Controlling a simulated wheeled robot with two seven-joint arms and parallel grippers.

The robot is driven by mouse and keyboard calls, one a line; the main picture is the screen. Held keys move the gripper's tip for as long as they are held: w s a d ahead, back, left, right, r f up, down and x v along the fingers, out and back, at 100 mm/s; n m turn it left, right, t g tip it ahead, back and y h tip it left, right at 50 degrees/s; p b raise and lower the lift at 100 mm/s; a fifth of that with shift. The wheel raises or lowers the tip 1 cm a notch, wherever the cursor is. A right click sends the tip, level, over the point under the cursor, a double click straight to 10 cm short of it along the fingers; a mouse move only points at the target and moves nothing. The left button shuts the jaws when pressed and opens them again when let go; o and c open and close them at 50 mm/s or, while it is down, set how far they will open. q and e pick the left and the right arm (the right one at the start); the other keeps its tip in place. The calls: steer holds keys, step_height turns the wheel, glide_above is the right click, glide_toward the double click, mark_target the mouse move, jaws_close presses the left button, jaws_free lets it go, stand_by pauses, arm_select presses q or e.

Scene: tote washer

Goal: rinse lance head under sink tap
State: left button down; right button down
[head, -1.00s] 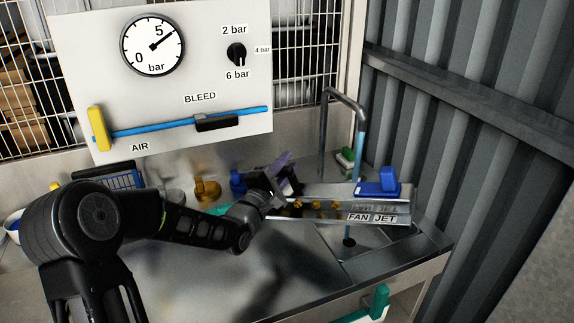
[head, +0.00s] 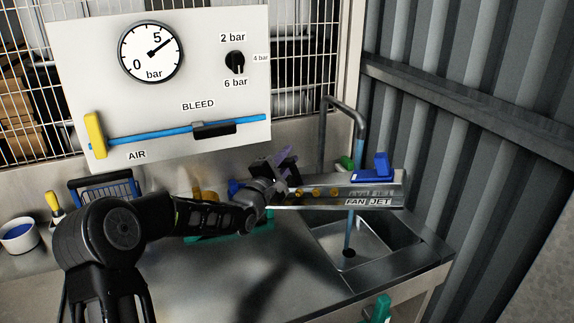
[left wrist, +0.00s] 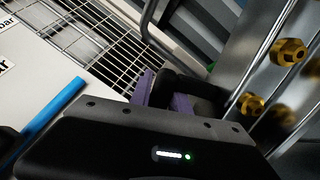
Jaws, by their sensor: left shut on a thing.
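In the left wrist view, the purple fingers (left wrist: 165,92) show beside the bar and brass nozzles (left wrist: 290,52). The tap (head: 345,108) stands behind the bar. A blue water stream (head: 349,232) shows below the bar; whether it touches the bar is unclear.
A white panel (head: 110,60) with gauge, pressure knob and blue lever stands behind. A blue rack (head: 105,187), a bowl (head: 20,235) and brass and blue fittings sit along the back. A corrugated wall bounds the right. The front counter is clear.

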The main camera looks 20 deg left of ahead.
arm_select(q)
steer(key=shift+w+a+r+b, duration=0.1)
steer(key=shift+w+a, duration=0.2)
steer(key=shift+w, duration=0.65)
steer(key=shift+w+a+r+b, duration=0.1)
steer(key=shift+w+a, duration=0.25)
steer(key=shift+w, duration=0.55)
steer(key=shift+w+a+r+b, duration=0.1)
steer(key=shift+w+a, duration=0.2)
steer(key=shift+w, duration=0.65)
steer(key=shift+s, duration=0.1)
steer(key=shift+s+d+f+b, duration=0.1)
steer(key=shift+s+d+b, duration=0.4)
steer(key=shift+s, duration=0.75)
steer(key=shift+s+d+r+b, duration=0.1)
steer(key=shift+s+d+b, duration=0.3)
steer(key=shift+s, duration=0.85)
steer(key=shift+s+d+f+b, duration=0.1)
steer(key=shift+s+d+b, duration=0.4)
steer(key=shift+s, duration=0.75)
steer(key=shift+a, duration=0.1)
steer(key=s+d+r+p, duration=0.2)
steer(key=s+r+p, duration=0.1)
steer(key=s+r, duration=0.2)
steer(key=shift+s+r, duration=0.3)
steer(key=shift+r, duration=0.2)
